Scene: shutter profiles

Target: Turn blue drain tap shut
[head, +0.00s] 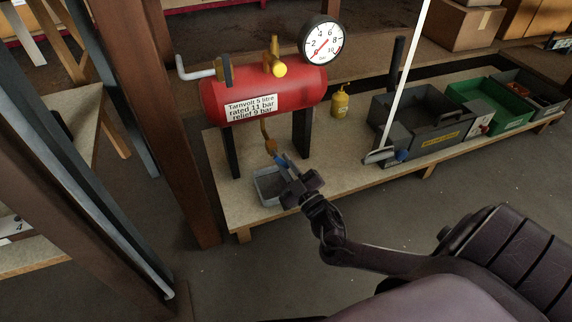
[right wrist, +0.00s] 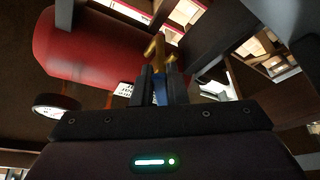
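The red air tank (head: 265,92) stands on dark legs on a low bench. A brass drain pipe with a brass tap body (head: 270,146) hangs under it. The blue drain tap handle (head: 280,160) slants down and right from the brass body. My right gripper (head: 284,165) is at the handle. In the right wrist view the blue handle (right wrist: 160,95) fills the narrow gap between the fingers of my right gripper (right wrist: 162,88), with the brass body (right wrist: 157,50) just beyond the tips. The far side of the handle is hidden. My left gripper is not in view.
A grey catch tub (head: 268,187) sits below the tap, close to my right gripper. A pressure gauge (head: 323,40) tops the tank. A brown post (head: 180,120) is at left.

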